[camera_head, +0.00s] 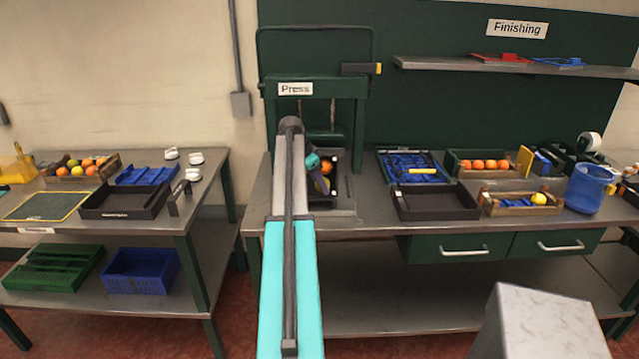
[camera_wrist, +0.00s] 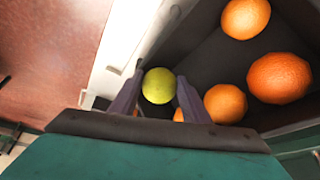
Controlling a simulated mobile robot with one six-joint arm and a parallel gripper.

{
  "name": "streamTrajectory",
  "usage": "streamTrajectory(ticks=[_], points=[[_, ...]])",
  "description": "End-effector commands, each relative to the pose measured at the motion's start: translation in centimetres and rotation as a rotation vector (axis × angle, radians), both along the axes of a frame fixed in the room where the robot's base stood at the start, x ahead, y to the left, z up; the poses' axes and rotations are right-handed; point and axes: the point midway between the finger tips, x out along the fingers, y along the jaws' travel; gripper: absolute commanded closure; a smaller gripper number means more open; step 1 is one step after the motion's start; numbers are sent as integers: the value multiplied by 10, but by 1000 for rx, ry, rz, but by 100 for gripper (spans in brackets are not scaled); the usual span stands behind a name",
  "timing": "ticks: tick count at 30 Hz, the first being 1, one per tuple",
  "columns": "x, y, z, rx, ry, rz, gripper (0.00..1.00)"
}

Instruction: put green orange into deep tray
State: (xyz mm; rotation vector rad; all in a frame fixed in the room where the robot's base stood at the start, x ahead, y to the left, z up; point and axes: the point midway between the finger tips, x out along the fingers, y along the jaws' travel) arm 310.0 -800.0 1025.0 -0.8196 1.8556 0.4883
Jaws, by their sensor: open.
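The green orange (camera_wrist: 159,86) is yellow-green and lies in a dark tray (camera_wrist: 208,45) with several orange-coloured oranges. My gripper (camera_wrist: 160,76) is open, with one finger on each side of the green orange; I cannot tell whether either finger touches it. In the head view my arm reaches down to the black tray (camera_head: 334,201) at the press, where an orange (camera_head: 326,167) shows; my wrist hides much of that tray. Empty black trays stand on the left table (camera_head: 125,203) and right bench (camera_head: 436,204); I cannot tell which tray is the deep one.
The press frame (camera_head: 318,88) stands just behind and above my wrist. Wooden crates of fruit stand at left (camera_head: 80,168) and right (camera_head: 480,164), and a blue jug (camera_head: 587,190) stands at far right. Small white items (camera_head: 194,174) lie on the left table.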

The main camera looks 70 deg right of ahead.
Motion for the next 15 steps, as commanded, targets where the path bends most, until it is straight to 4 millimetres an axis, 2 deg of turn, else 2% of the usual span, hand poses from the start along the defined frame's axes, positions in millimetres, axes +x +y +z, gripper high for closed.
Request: streamTrajectory(ticks=[1, 15], points=[[-1, 8, -25, 46, -5, -9, 40], [2, 9, 1, 46, -4, -4, 40]])
